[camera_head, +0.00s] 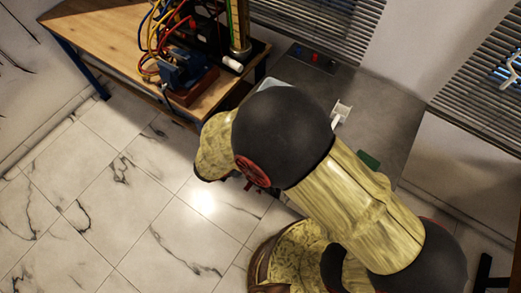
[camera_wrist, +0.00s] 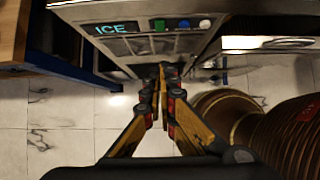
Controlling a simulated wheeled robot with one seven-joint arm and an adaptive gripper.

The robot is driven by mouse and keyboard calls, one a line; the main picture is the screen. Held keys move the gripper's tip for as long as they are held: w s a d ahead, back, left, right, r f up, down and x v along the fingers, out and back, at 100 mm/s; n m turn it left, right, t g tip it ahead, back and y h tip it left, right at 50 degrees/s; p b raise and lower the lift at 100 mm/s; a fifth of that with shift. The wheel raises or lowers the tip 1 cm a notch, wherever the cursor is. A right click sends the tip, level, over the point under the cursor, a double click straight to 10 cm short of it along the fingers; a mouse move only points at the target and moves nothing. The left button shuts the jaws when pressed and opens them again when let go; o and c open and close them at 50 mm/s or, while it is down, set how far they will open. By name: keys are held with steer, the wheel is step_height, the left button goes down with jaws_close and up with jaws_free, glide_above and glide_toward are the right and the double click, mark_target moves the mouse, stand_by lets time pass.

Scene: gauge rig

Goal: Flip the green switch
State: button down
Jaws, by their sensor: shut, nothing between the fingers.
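In the wrist view a small green square control (camera_wrist: 158,25) sits on the front panel of a grey machine (camera_wrist: 120,48), beside a lit display reading "ICE" (camera_wrist: 110,29). I cannot tell its switch position. My gripper (camera_wrist: 162,72) is shut and empty, its fingertips in front of the machine's lower face, below the green control in the picture. I cannot tell whether they touch the machine. In the head view my arm hides the gripper and the panel.
A blue control (camera_wrist: 184,23) and a white round one (camera_wrist: 204,23) sit right of the green one. In the head view a green block (camera_head: 369,160) lies on the grey top (camera_head: 385,110). A wooden table (camera_head: 100,38) with cables stands left. Tiled floor (camera_head: 130,200) is open.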

steer(key=shift+d, duration=0.15)
steer(key=w+b+x, duration=0.1)
steer(key=x, duration=0.5)
steer(key=w+d+r+b+x, duration=0.1)
steer(key=b+x, duration=0.1)
steer(key=x, duration=0.5)
steer(key=shift+r, duration=0.35)
steer(key=shift+s+d, duration=0.1)
steer(key=shift+s, duration=0.05)
steer(key=shift+b, duration=0.4)
